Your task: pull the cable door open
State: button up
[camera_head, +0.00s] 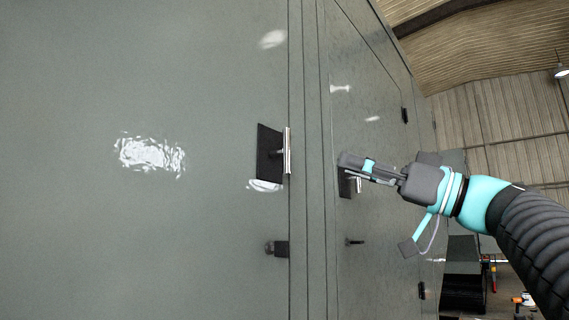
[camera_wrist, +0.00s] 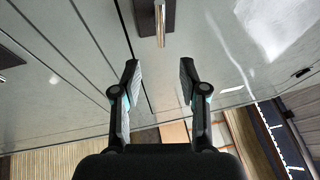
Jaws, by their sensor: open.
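The grey door (camera_head: 378,120) under my arm lies flush in the enclosure front and looks closed. I take it as the cable door; no label is readable. Its handle, a silver bar on a dark plate (camera_head: 347,186), is partly hidden behind my gripper in the head view. In the wrist view the bar handle (camera_wrist: 160,22) stands ahead of the fingertips, lined up with the gap between them. My gripper (camera_head: 347,161) is open and empty in front of the door. Its two fingers show apart in the wrist view (camera_wrist: 159,66), and the bar is not between them.
A larger grey door (camera_head: 150,230) at left carries another handle (camera_head: 270,155) and a small latch (camera_head: 277,248). A small dark knob (camera_head: 354,241) sits below my gripper. Dark hinges (camera_head: 404,115) line the right edge. Shelving and tools (camera_head: 465,285) stand at lower right.

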aim_at(287, 147)
jog(key=p+x, duration=0.3)
jog(key=x, duration=1)
jog(key=shift+w+a, duration=0.1)
jog(key=shift+a, duration=0.15)
grip_shut()
